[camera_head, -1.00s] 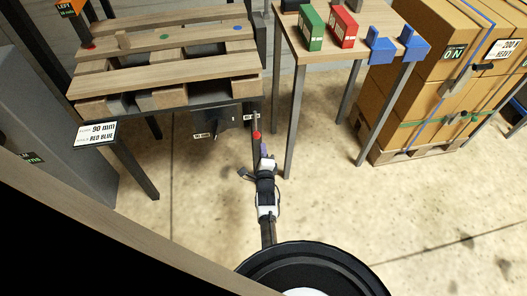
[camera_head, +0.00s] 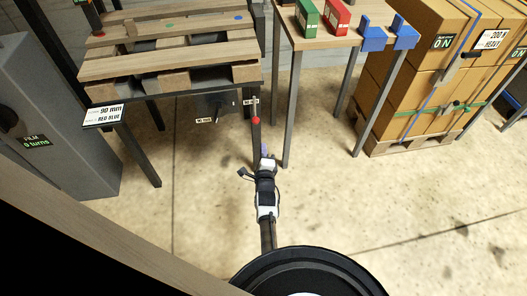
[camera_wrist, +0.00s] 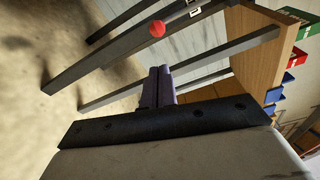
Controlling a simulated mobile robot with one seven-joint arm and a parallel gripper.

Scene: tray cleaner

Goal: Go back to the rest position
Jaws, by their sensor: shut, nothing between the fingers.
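My gripper (camera_head: 265,152) is at the end of my arm, over the floor in front of the pallet stand and the table. In the wrist view its two purple fingers (camera_wrist: 160,84) lie side by side, shut, with nothing between them. A red ball-shaped knob (camera_head: 255,120) on the stand is just beyond the gripper in the head view. The knob also shows in the wrist view (camera_wrist: 157,29), apart from the fingers.
A wooden pallet (camera_head: 170,65) rests on the dark stand at the left. A wooden table (camera_head: 320,38) holds green and red boxes and blue holders. Strapped cartons (camera_head: 425,90) stand at the right. A grey cabinet (camera_head: 60,125) is at far left. The floor (camera_head: 370,200) is clear.

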